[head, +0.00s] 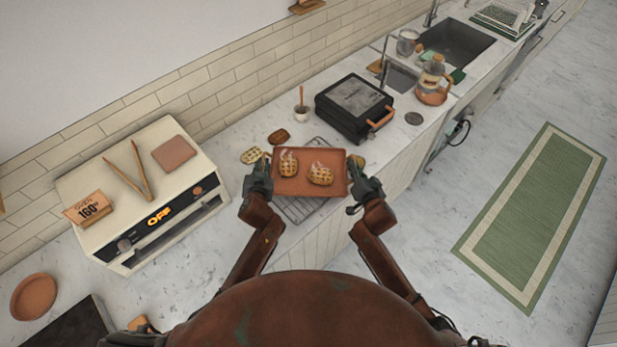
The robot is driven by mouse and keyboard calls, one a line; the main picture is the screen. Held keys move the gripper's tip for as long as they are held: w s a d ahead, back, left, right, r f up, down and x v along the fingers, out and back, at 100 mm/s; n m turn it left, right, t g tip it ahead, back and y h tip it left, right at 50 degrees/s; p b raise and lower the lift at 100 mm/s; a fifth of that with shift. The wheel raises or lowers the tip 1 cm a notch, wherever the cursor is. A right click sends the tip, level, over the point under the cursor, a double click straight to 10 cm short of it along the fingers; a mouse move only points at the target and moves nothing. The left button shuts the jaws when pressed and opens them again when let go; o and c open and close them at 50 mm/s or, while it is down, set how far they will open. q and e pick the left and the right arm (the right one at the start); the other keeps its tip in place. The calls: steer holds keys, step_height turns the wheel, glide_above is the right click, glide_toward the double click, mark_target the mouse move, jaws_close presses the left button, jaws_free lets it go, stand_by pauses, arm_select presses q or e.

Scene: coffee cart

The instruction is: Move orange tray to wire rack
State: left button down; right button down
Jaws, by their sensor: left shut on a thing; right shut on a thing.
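The orange tray (330,188) is held level between my two grippers, with two waffles (320,174) on it that look to be steaming. My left gripper (262,172) is shut on the tray's left edge. My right gripper (354,172) is shut on its right edge. The wire rack (300,208) lies on the counter beneath the tray, and its front and upper parts show around it. The tray hides most of the rack, and I cannot tell whether the two touch.
A black waffle maker (352,103) stands behind the tray on the right. A white oven (145,190) reading OFF stands left. The sink (458,45) is at the far right.

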arm_select(q)
steer(key=shift+s+f+b, duration=0.15)
steer(key=shift+f+b, duration=0.25)
steer(key=shift+f, duration=0.15)
arm_select(e)
steer(key=shift+s+f, duration=0.15)
steer(key=shift+f, duration=0.4)
arm_select(q)
steer(key=shift+f, duration=0.3)
arm_select(e)
steer(key=shift+f, duration=0.3)
arm_select(q)
steer(key=c, duration=2)
jaws_free()
steer(key=shift+r, duration=0.1)
steer(key=shift+c, duration=0.2)
arm_select(e)
steer(key=c, duration=2)
jaws_free()
steer(key=shift+r, duration=0.1)
steer(key=shift+c, duration=0.2)
steer(key=shift+s, duration=0.1)
arm_select(q)
steer(key=v, duration=1.2)
arm_select(e)
steer(key=v, duration=1.1)
steer(key=shift+s, duration=0.35)
